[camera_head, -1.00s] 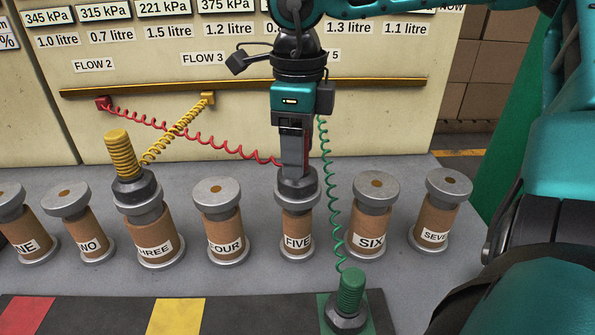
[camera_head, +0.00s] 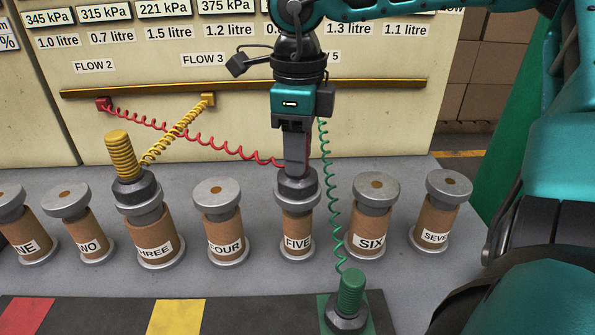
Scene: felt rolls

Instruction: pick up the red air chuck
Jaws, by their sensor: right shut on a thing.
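The red air chuck stands on top of the felt roll labelled FIVE (camera_head: 298,227). Its dark round base (camera_head: 298,187) shows, resting on the roll's grey upper flange. Its red handle is hidden behind the fingers of my right gripper (camera_head: 296,160). A red coiled hose (camera_head: 217,142) runs from the wall panel to it. My right gripper points down from above and is shut on the chuck. My left gripper is not in view.
The yellow air chuck (camera_head: 123,158) stands on roll THREE (camera_head: 155,238). The green one (camera_head: 350,297) stands on the dark front strip's green patch. Rolls FOUR (camera_head: 223,233) and SIX (camera_head: 370,230) flank roll FIVE closely. A green hose (camera_head: 332,190) hangs just right of my gripper.

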